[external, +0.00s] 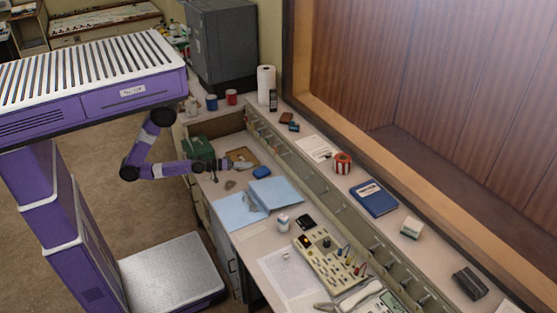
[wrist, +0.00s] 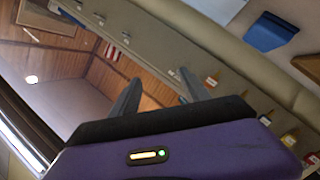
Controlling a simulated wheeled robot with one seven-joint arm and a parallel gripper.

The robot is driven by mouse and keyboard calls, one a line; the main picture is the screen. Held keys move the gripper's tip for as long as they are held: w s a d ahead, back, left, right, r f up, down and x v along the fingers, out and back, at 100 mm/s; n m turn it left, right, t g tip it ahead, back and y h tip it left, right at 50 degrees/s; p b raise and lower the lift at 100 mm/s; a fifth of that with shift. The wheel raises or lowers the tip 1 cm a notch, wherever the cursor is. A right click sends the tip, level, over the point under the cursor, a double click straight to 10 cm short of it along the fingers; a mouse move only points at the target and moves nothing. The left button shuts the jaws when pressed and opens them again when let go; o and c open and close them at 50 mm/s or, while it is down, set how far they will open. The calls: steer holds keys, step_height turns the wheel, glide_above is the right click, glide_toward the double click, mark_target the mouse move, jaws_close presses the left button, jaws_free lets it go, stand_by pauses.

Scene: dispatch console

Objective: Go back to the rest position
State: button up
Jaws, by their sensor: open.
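My purple arm reaches right from its column over the left part of the console desk in the external view. My gripper (external: 226,165) is near a small blue object (external: 262,172), with a visible gap between them. In the wrist view, my gripper (wrist: 160,88) shows two dark fingers spread apart with nothing between them. A blue object (wrist: 270,32) shows at the upper right of the wrist view, away from the fingers.
A light blue folder (external: 275,191) lies open in front of the arm. A white jar (external: 283,223) and a control panel (external: 330,258) stand farther right. A green box (external: 199,149) is by the forearm. A shelf carries a striped tin (external: 342,163) and a dark blue book (external: 374,198).

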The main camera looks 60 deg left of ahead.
steer(key=s+a+r+m+y, duration=0.1)
steer(key=s+a+m+y, duration=0.1)
steer(key=s+a, duration=0.4)
steer(key=s+a+m+y, duration=0.3)
steer(key=s+a, duration=0.3)
steer(key=s, duration=0.4)
steer(key=shift+s+a+r+g+y, duration=0.3)
steer(key=shift+s+r+y, duration=0.1)
steer(key=shift+y, duration=0.2)
